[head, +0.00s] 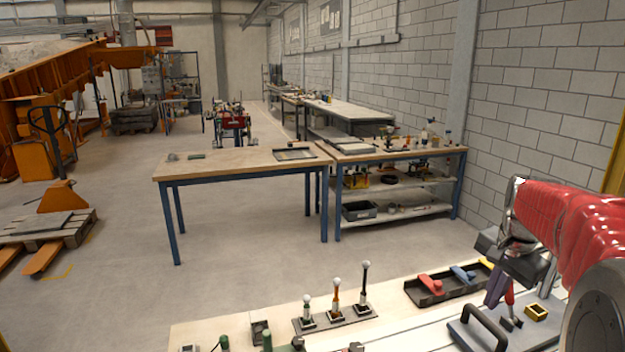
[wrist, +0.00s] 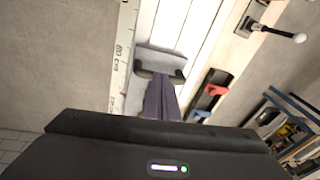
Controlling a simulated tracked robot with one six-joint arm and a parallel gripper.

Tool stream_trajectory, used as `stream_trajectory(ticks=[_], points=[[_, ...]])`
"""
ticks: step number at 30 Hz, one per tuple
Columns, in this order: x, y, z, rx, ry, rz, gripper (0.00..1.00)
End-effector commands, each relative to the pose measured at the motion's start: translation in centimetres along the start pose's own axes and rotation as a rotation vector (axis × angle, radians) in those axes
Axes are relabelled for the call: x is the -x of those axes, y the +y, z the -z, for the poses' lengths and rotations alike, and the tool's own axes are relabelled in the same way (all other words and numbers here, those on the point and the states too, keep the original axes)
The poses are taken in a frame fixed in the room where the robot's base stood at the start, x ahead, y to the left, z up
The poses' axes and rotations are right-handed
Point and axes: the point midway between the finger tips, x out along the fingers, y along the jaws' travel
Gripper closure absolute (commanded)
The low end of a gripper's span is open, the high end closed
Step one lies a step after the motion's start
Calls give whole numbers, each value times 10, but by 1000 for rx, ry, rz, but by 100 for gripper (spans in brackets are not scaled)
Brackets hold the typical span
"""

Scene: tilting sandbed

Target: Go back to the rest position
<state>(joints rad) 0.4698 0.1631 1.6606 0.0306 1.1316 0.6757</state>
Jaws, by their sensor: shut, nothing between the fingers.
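My gripper (head: 494,302) hangs at the right of the head view, below my red-sleeved arm, above the right part of the near workbench. Its dark purple-grey fingers are together and hold nothing. In the wrist view my gripper (wrist: 160,86) points at a grey plate (wrist: 170,62) with a dark handle. The same plate (head: 476,336) lies on the bench in the head view, close below the fingers. I cannot tell the exact gap between them.
A black tray (head: 425,297) with red and blue pieces lies left of the gripper. A stand with ball-topped rods (head: 335,318) is farther left. A small brass box (head: 536,312) and a red-handled tool (head: 509,297) are close by.

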Motion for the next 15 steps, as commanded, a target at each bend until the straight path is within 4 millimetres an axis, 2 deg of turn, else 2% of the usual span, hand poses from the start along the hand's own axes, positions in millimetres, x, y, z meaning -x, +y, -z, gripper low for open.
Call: stream_trajectory(ticks=[1,3,15], points=[[3,2,-16,71,5,6,100],[5,5,-34,167,12,12,100],[13,32,-136,638,61,50,100]])
